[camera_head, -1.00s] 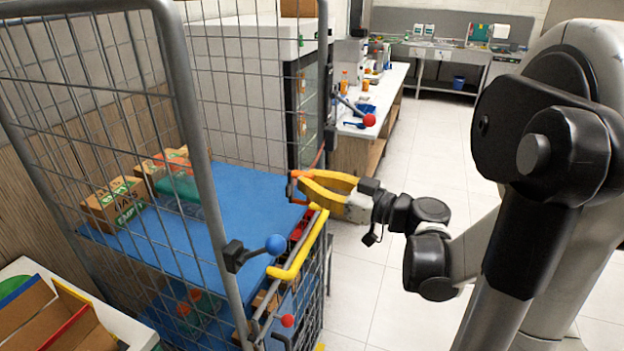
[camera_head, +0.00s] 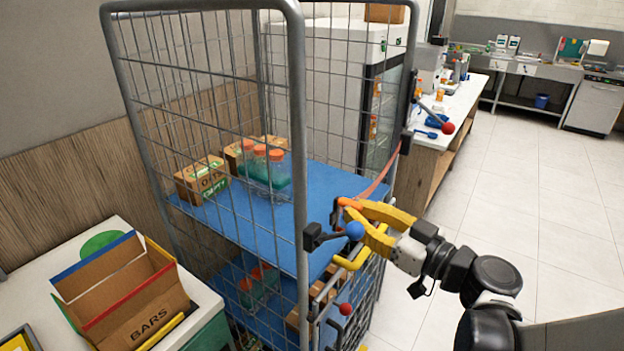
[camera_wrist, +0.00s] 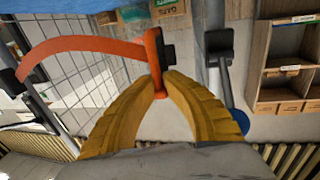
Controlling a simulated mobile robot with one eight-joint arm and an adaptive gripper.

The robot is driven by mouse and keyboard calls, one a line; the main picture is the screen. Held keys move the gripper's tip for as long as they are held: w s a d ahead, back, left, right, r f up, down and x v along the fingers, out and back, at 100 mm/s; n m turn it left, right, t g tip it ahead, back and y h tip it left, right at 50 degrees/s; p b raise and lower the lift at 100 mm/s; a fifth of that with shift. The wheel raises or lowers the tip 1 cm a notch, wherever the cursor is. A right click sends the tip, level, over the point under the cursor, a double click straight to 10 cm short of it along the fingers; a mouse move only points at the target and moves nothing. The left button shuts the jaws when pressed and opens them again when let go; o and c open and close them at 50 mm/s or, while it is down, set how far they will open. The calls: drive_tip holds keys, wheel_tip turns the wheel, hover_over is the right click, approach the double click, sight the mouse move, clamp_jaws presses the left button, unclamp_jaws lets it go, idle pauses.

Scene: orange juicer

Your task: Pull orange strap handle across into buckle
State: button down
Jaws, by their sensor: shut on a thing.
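The orange strap (camera_head: 377,183) runs from the cage's far post toward its near post. Its orange handle (camera_head: 349,203) is held between the yellow fingertips of my gripper (camera_head: 356,208), which is shut on it. In the wrist view the handle (camera_wrist: 154,52) shows a black end piece (camera_wrist: 168,54) facing right. The buckle (camera_head: 313,238) is a black block on the near post, with a lever ending in a blue ball (camera_head: 355,231). In the wrist view the buckle (camera_wrist: 219,42) is right of the handle, with a gap between them.
The wire roll cage (camera_head: 301,130) has a blue shelf (camera_head: 325,183) with cartons and orange-capped bottles. A yellow bar (camera_head: 352,258) is just below my gripper. A red-ball lever (camera_head: 447,128) is on the far post. The floor at right is clear.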

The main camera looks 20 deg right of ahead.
drive_tip(key=c, duration=1.5)
unclamp_jaws()
